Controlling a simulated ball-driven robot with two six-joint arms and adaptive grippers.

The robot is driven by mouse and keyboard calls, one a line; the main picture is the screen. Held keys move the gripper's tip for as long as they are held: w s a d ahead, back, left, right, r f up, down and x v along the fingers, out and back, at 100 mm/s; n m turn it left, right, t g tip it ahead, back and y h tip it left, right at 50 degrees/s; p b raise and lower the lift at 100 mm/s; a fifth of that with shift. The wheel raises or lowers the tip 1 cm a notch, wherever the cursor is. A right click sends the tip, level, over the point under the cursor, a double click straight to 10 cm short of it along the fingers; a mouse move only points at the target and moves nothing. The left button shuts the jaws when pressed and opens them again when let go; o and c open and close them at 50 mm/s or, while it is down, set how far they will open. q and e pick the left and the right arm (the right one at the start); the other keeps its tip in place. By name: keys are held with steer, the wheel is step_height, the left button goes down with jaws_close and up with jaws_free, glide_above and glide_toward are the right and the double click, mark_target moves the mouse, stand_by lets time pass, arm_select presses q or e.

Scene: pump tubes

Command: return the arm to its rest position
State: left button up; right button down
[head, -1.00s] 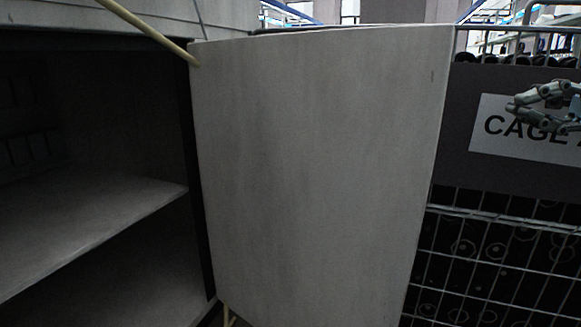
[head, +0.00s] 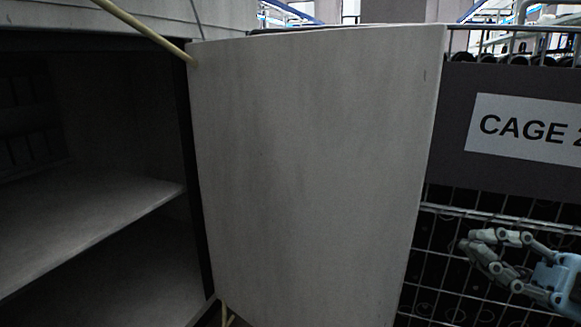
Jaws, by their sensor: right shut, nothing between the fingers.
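My right gripper (head: 466,243) is at the lower right of the head view, in front of the wire cage (head: 432,212). Its fingers curve together and are shut, with nothing between them. It is apart from the grey door panel (head: 310,170), to the right of the panel's edge. My left gripper is not in view.
The door panel stands open beside a dark cabinet with a shelf (head: 80,225) at left. A pale rod (head: 145,30) crosses the top left. A white "CAGE" label (head: 520,130) is on the cage's dark board (head: 455,110) at right. Dark round items show inside the cage.

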steer(key=s+d+f+m+g+h+p, duration=0.15)
steer(key=s+f+m+h+p, duration=0.35)
steer(key=s+f+m+h, duration=0.75)
steer(key=s+d+f+m+g+h+p, duration=0.15)
steer(key=s+f+m+h+p, duration=0.35)
steer(key=s+f+m+h, duration=0.6)
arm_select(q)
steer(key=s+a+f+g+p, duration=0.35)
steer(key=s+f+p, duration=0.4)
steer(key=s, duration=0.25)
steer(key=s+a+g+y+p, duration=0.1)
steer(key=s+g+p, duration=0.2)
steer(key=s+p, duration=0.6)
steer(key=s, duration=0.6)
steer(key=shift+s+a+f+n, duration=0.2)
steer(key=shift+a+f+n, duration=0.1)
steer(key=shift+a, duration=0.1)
arm_select(e)
steer(key=s+d+f+g+y, duration=0.1)
steer(key=s+f+g, duration=0.1)
steer(key=s, duration=0.7)
steer(key=s+d+f+m+g+y, duration=0.1)
steer(key=s+f, duration=0.3)
steer(key=s, duration=0.5)
steer(key=shift+s+d+g, duration=0.3)
steer(key=shift+d+g, duration=0.15)
steer(key=shift+g, duration=0.45)
